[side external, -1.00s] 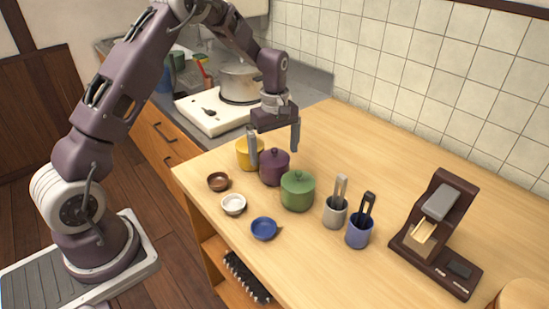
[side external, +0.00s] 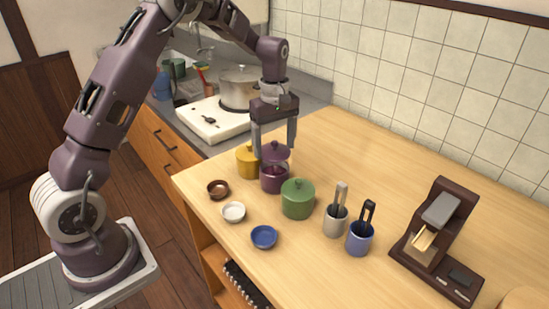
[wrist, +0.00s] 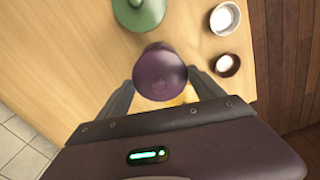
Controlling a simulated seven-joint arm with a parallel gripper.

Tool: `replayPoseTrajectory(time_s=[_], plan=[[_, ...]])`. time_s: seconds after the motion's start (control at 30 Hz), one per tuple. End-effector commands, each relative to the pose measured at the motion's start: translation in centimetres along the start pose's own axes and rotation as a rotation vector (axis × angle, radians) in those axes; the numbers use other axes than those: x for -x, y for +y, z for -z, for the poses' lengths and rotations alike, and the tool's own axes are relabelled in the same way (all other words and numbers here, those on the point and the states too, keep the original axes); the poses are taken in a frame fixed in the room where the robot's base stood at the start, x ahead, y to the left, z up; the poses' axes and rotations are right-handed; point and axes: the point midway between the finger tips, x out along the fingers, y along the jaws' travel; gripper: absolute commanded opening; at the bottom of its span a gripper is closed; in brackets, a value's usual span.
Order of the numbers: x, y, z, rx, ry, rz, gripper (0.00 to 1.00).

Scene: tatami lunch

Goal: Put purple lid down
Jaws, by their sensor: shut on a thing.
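The purple lid (side external: 274,151) is held between the fingers of my gripper (side external: 274,150), a little above the purple pot (side external: 273,179). The pot's open top and dark inside show below the lid. In the wrist view the round purple lid (wrist: 160,72) sits between the two fingertips of my gripper (wrist: 160,88) and hides the pot beneath it.
A yellow pot (side external: 247,161) stands close on the left and a green lidded pot (side external: 298,199) close on the right. Brown (side external: 217,189), white (side external: 233,212) and blue (side external: 264,237) small bowls lie in front. Two utensil cups (side external: 335,220) stand further right.

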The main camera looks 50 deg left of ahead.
Motion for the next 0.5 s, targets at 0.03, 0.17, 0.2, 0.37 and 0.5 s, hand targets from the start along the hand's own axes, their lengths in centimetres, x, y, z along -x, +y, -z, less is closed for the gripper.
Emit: replayPoseTrajectory(time_s=[0.03,0.17,0.2,0.37,0.5], plan=[[1.4,0.1,0.0,-0.001,0.002,-0.004,0.37],[4.0,0.1,0.0,-0.001,0.002,-0.003,0.37],[4.5,0.0,0.0,-0.001,0.001,-0.001,0.37],[5.2,0.0,-0.6,-0.003,-0.002,0.002,0.37],[4.4,0.1,-4.2,-0.014,-0.004,0.002,0.37]])
